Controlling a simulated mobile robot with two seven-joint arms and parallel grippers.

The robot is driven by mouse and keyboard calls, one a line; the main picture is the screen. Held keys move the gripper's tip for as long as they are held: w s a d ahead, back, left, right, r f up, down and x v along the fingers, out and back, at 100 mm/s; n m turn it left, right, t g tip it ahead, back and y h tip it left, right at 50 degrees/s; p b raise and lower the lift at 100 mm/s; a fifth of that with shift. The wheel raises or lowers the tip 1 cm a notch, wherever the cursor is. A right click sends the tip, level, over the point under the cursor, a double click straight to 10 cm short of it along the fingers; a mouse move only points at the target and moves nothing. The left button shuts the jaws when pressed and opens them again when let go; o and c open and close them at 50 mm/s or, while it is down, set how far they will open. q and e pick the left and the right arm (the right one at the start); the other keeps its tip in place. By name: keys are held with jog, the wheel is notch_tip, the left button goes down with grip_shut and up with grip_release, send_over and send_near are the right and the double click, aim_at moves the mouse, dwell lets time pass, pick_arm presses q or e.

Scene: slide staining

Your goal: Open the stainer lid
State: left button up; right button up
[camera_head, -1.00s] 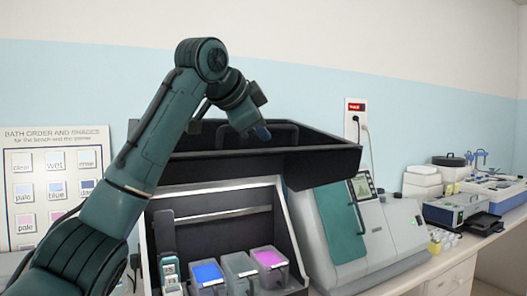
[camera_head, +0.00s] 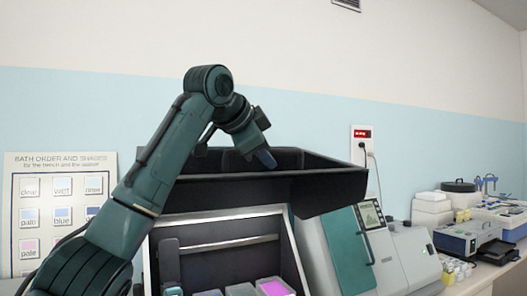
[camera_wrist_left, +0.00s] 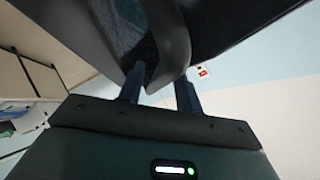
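The stainer lid (camera_head: 330,190) is a dark tray-like cover. It stands raised above the open stainer (camera_head: 296,262), whose lit inside shows. A dark lid handle (camera_wrist_left: 176,35) crosses between the two fingers of my left gripper (camera_wrist_left: 160,88) in the left wrist view. The fingers stand apart with the handle filling the space at their tips, so the gripper looks shut on it. In the head view my left gripper (camera_head: 265,158) is at the lid's upper side; its exact contact is hard to see there. My right gripper is not in view.
Inside the stainer are several baths, one pink (camera_head: 275,288). A grey-green machine with a screen (camera_head: 369,214) stands close on the right. A colour chart (camera_head: 45,205) is on the left wall.

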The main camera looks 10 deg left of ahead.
pick_arm(q)
jog(key=shift+s+r, duration=0.1)
jog(key=shift+s+a+r, duration=0.1)
jog(key=shift+s+r, duration=0.05)
jog(key=shift+s, duration=0.1)
jog(key=b+v, duration=0.3)
jog(key=v, duration=0.9)
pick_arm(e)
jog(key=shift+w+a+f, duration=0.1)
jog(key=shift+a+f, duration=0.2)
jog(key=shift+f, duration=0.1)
pick_arm(q)
jog(key=shift+s+r, duration=0.1)
